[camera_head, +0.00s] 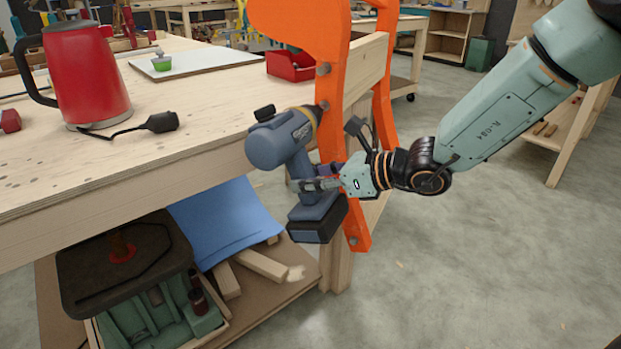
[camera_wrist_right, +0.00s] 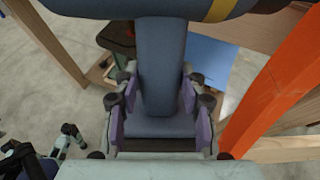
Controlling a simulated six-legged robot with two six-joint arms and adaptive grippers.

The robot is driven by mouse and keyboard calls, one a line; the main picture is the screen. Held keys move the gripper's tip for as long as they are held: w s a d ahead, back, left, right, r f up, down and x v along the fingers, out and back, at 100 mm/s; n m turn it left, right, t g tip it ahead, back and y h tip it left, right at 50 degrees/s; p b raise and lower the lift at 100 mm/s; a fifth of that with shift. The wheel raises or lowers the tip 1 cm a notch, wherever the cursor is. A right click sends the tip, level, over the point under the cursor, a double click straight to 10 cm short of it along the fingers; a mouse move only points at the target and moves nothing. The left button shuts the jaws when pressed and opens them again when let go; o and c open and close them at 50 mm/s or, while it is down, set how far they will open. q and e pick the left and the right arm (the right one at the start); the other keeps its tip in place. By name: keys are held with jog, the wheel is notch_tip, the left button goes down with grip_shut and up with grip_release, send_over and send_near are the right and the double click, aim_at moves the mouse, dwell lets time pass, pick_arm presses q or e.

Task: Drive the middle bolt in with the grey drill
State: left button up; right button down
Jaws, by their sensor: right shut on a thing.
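The grey-blue drill (camera_head: 276,142) is upright, with its chuck end toward the orange chair form (camera_head: 333,150) at the table's edge. My right gripper (camera_head: 315,184) is shut around the drill's handle (camera_wrist_right: 165,70), with purple finger pads on both sides in the right wrist view. The middle bolt (camera_head: 324,105) shows at the form's edge, right by the drill's nose; I cannot tell whether they touch. An upper bolt (camera_head: 323,69) and a lower bolt (camera_head: 353,241) also show on the form.
Below are a dark-lidded case (camera_head: 120,255), a blue sheet (camera_head: 225,220) and wood offcuts (camera_head: 262,265). The floor at right is clear.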

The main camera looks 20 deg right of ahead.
jog(key=shift+w+d+r, duration=0.2)
jog(key=shift+w+d, duration=1.05)
dwell(3.7)
jog(key=shift+s+a+b, duration=1.75)
jog(key=shift+s+a, duration=0.3)
jog(key=shift+a, duration=0.15)
